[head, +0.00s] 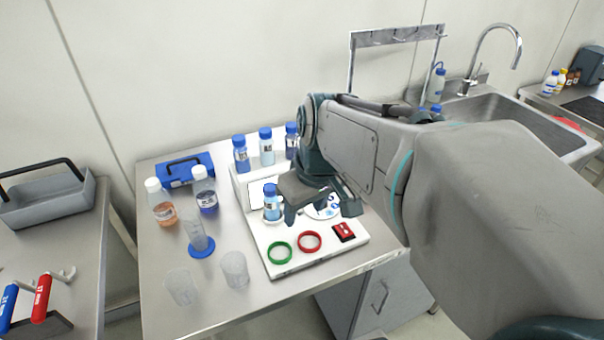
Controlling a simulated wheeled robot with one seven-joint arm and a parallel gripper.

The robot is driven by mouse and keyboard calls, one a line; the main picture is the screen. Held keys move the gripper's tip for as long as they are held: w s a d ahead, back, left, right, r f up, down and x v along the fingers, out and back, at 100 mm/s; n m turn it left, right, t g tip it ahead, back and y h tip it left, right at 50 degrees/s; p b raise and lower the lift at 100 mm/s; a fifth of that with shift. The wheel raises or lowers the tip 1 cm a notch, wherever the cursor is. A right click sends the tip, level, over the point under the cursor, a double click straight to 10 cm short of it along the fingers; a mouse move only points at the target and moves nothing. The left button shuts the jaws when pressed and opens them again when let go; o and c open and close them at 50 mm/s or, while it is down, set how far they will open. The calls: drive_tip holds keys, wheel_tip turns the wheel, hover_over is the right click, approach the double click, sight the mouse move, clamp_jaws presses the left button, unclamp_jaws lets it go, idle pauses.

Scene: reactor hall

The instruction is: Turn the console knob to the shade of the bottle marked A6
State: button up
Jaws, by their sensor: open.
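The white console (290,262) stands on the steel table. Its round dial (323,212), with blue patches, shows between the fingers of my gripper (321,210). My gripper is open and points down over the dial; the knob itself is hidden, and I cannot tell whether the fingers touch it. A blue-capped bottle (272,206) with pale blue liquid stands on the console, left of my gripper. Behind are a blue bottle (241,158), a pale bottle (266,151) and a dark blue bottle (291,144), partly hidden by my arm. Bottle marks are too small to read.
A green ring (280,253), a red ring (309,241) and a red switch (344,232) are at the console's front. Left stand an orange-liquid bottle (163,208), a blue-liquid bottle (206,196), a cylinder (198,238) and beakers (235,270). A blue case (185,169) lies behind.

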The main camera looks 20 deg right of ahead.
drive_tip(key=w+d+f+n+y+b, duration=0.1)
drive_tip(key=w+d+n+b, duration=0.15)
drive_tip(key=w+d, duration=0.45)
drive_tip(key=w+d+f+n+y+b, duration=0.15)
drive_tip(key=w+d+n, duration=0.25)
drive_tip(key=d, duration=0.4)
drive_tip(key=x, duration=1.3)
drive_tip(key=shift+w+d, duration=0.15)
drive_tip(key=shift+w, duration=0.1)
drive_tip(key=c, duration=1)
